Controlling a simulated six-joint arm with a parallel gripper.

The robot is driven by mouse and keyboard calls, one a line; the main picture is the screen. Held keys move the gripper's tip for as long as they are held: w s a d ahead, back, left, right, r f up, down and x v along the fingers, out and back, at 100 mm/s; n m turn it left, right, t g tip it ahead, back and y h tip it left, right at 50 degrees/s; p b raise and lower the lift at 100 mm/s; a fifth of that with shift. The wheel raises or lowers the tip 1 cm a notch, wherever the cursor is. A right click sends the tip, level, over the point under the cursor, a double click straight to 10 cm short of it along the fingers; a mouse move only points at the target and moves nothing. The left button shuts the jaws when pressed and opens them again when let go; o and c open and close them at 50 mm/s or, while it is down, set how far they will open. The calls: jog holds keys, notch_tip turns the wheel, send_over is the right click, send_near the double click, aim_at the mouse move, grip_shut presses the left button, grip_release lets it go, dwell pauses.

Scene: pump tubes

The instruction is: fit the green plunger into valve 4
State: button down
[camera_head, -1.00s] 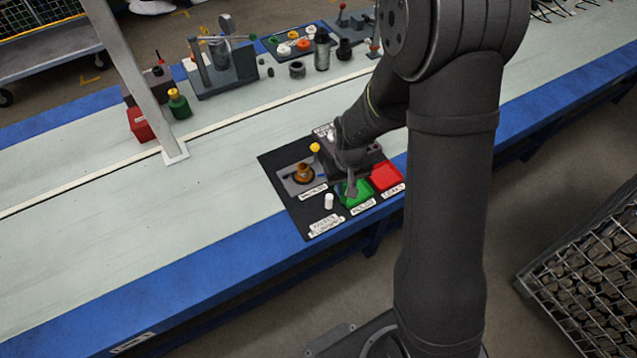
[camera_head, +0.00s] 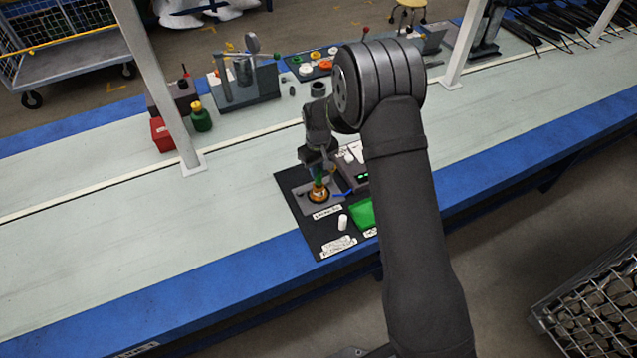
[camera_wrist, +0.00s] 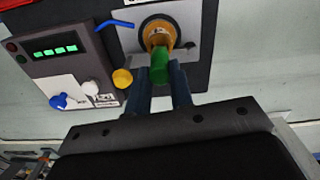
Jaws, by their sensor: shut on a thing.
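The green plunger (camera_wrist: 159,64) is between the fingers of my gripper (camera_wrist: 168,84), which is shut on it. In the wrist view its far end overlaps the brass-orange valve body (camera_wrist: 157,33). I cannot tell whether it is inside the valve's mouth or just above it. The valve body also shows in the head view (camera_head: 319,194), seated in a grey holder plate (camera_wrist: 192,22). In the head view my gripper (camera_head: 318,168) is right over it, with the green plunger (camera_head: 319,177) pointing down. No valve number is readable.
A box with a green display (camera_wrist: 55,50), a blue knob and a yellow knob stands close beside the holder. A thin blue piece (camera_wrist: 115,24) lies between them. A green tray (camera_head: 363,213) and a white cylinder (camera_head: 342,222) are nearer the front edge.

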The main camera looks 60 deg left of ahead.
aim_at(319, 179)
jog(key=shift+f, duration=2.5)
jog(key=shift+f, duration=0.2)
jog(key=c, duration=1.3)
grip_release()
notch_tip(319, 179, up, 12)
jog(key=shift+r, duration=0.2)
jog(key=shift+f, duration=4.55)
